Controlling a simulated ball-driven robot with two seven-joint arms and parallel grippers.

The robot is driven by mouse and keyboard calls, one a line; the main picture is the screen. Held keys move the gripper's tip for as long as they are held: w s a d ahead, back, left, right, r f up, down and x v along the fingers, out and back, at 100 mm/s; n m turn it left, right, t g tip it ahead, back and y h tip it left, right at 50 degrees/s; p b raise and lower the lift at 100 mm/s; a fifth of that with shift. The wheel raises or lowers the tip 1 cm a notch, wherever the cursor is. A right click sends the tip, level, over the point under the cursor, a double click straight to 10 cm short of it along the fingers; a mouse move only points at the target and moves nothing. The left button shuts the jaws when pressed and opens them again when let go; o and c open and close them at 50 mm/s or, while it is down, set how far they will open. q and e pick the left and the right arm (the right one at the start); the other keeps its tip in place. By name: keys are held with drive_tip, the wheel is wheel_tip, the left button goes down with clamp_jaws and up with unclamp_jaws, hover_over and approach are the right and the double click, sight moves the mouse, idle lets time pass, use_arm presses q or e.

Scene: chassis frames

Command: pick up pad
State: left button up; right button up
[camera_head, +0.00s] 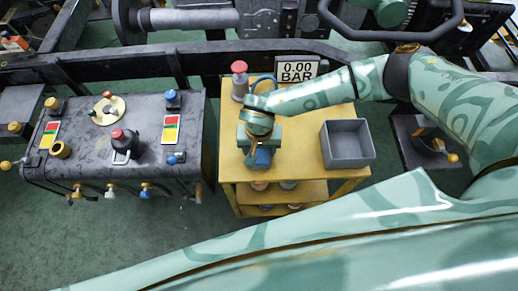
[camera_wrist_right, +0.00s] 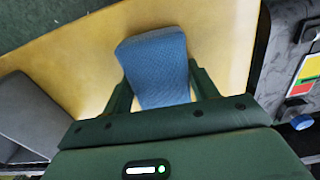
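The blue pad (camera_wrist_right: 157,68) is between the two fingers of my right gripper (camera_wrist_right: 160,85) in the right wrist view. A finger lies close along each side of it, and the gripper appears shut on it. In the head view the right gripper (camera_head: 262,147) points down over the yellow table (camera_head: 305,118). Part of the blue pad (camera_head: 262,159) shows at its lower end. I cannot tell whether the pad touches the table top. My left gripper is not in view.
A grey open bin (camera_head: 347,146) stands on the table, right of the gripper. A red-topped cylinder (camera_head: 239,80) and a "0.00 BAR" display (camera_head: 297,69) are at the back. A dark control bench (camera_head: 90,150) stands left, across a narrow gap.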

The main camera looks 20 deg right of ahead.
drive_tip(key=shift+r, duration=0.1)
drive_tip(key=shift+r, duration=0.3)
wheel_tip(320, 180, up, 3)
drive_tip(key=shift+w+f+p, duration=0.1)
drive_tip(key=shift+f+p, duration=0.1)
drive_tip(key=shift+p, duration=0.55)
drive_tip(key=s+r+p, duration=0.1)
drive_tip(key=r, duration=0.1)
drive_tip(key=s+a+r, duration=0.1)
drive_tip(key=s+r, duration=0.1)
drive_tip(key=s+a+r+p, duration=0.1)
drive_tip(key=r, duration=0.1)
drive_tip(key=shift+s+a+p, duration=0.15)
drive_tip(key=shift+p, duration=0.2)
drive_tip(key=s+a+r+p, duration=0.1)
drive_tip(key=s+a+r, duration=0.2)
drive_tip(key=s, duration=0.5)
drive_tip(key=shift+s+a+r, duration=0.15)
drive_tip(key=shift+a+r, duration=0.15)
drive_tip(key=shift+a, duration=0.3)
